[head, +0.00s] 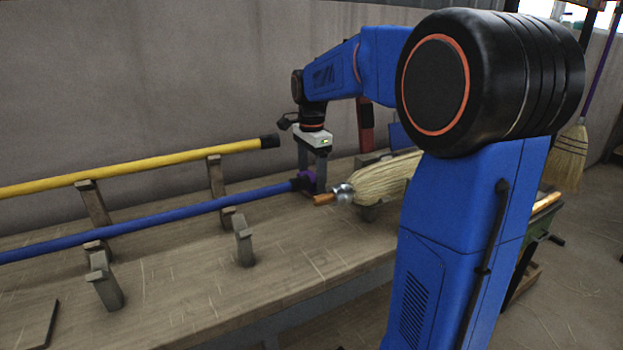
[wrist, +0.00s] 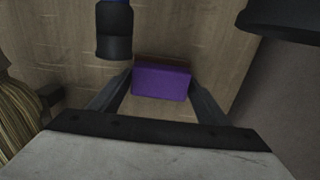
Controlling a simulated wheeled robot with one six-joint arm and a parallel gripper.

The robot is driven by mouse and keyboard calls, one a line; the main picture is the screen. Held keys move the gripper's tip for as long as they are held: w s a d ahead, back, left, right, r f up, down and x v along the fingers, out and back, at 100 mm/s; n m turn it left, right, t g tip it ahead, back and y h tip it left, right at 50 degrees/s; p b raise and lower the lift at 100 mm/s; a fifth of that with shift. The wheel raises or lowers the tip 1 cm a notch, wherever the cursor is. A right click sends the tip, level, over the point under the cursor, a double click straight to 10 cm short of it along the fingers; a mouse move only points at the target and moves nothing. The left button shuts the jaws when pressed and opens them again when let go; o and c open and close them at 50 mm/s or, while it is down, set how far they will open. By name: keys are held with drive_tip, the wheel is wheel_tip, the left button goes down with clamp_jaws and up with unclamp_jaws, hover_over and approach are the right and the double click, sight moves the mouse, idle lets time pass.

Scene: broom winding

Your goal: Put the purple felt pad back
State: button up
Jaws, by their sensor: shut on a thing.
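The purple felt pad (wrist: 161,82) sits between my two fingertips in the wrist view. In the head view the purple pad (head: 309,181) is a small patch at the lower end of the fingers, partly hidden. My gripper (head: 312,172) points straight down and is shut on the pad, a little above or at the bench top; I cannot tell if the pad touches the wood. The black-capped end of the blue pole (head: 220,203) is close to the left of the pad in the head view. That black cap (wrist: 114,42) is apart from the pad in the wrist view.
A yellow pole (head: 150,165) rests on wooden supports behind the blue one. A straw broom head (head: 385,180) with a wooden stub lies just right of my gripper. Empty supports (head: 243,243) stand at the front. Bare bench (head: 290,250) lies in front.

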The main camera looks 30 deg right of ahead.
sight(311, 176)
drive_tip(key=shift+f, duration=0.1)
drive_tip(key=o, duration=1)
wheel_tip(311, 176, up, 12)
drive_tip(key=shift+r, duration=0.2)
idle(0.3)
